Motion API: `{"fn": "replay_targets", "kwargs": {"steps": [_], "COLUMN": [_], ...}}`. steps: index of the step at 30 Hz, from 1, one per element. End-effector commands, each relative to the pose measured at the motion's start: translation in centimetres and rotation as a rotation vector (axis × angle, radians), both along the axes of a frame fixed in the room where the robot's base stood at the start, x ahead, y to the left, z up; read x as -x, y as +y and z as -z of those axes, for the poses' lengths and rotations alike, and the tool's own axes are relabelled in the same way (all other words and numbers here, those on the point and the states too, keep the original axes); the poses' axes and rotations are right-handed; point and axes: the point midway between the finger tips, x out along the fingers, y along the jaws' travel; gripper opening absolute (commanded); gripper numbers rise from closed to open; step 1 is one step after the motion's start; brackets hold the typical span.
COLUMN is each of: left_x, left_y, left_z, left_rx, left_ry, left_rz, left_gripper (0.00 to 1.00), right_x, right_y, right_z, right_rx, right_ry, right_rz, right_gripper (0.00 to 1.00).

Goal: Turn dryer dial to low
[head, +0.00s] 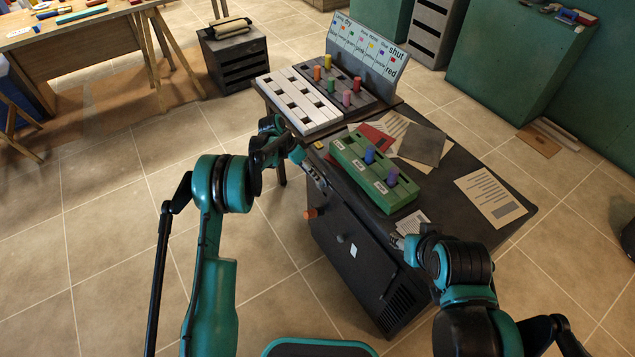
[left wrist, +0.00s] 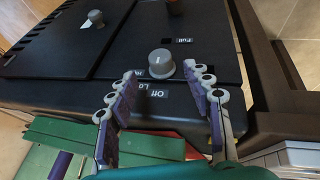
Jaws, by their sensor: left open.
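The dryer is the black cabinet, with its dark front (head: 350,262) in the head view and its panel (left wrist: 215,85) in the left wrist view. Its round grey dial (left wrist: 161,62) sits on that panel among labels, with "Off" and a partly hidden "Lo" below it and "Full" above right. I cannot tell which label the dial points to. My left gripper (head: 319,181) is at the dryer's upper front edge; in the left wrist view its open fingers (left wrist: 161,74) have tips either side of the dial's near edge, with nothing held. My right gripper (head: 401,242) is by the dryer's right front; its jaws are unclear.
An orange knob (head: 310,213) and a grey knob (head: 341,238) stick out of the dryer's front. On top are a green block (head: 352,160) with blue pegs, papers and a printed sheet (head: 490,194). A white slotted board (head: 287,105) lies behind.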

Motion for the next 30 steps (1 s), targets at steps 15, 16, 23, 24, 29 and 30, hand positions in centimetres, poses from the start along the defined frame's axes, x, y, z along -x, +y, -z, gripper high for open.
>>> {"fn": "replay_targets", "kwargs": {"steps": [15,16,23,24,29,30], "left_x": [-0.3,-0.3,-0.3,-0.3,-0.3,-0.3], "left_y": [-2.4,-2.4,-2.4,-2.4,-2.4,-2.4], "left_z": [4.7,4.7,4.7,4.7,4.7,4.7], "left_rx": [-0.001,-0.001,-0.001,-0.001,-0.003,-0.004], "left_ry": [0.000,0.000,0.000,-0.001,-0.003,-0.006], "left_rz": [-0.001,-0.001,-0.001,-0.002,-0.001,-0.001], "left_gripper": [0.50,0.50,0.05,0.01,0.01,0.01], "right_x": [0.0,0.0,0.0,0.0,0.0,0.0], "right_y": [0.0,0.0,0.0,0.0,0.0,0.0], "right_z": [2.2,2.2,2.2,2.2,2.2,2.2], "right_rx": [0.000,0.000,0.000,0.000,0.000,0.000], "right_ry": [0.000,0.000,0.000,0.000,0.000,0.000], "right_rz": [0.000,0.000,0.000,0.000,0.000,0.000], "right_gripper": [0.44,0.44,0.44,0.44,0.44,0.44]}}
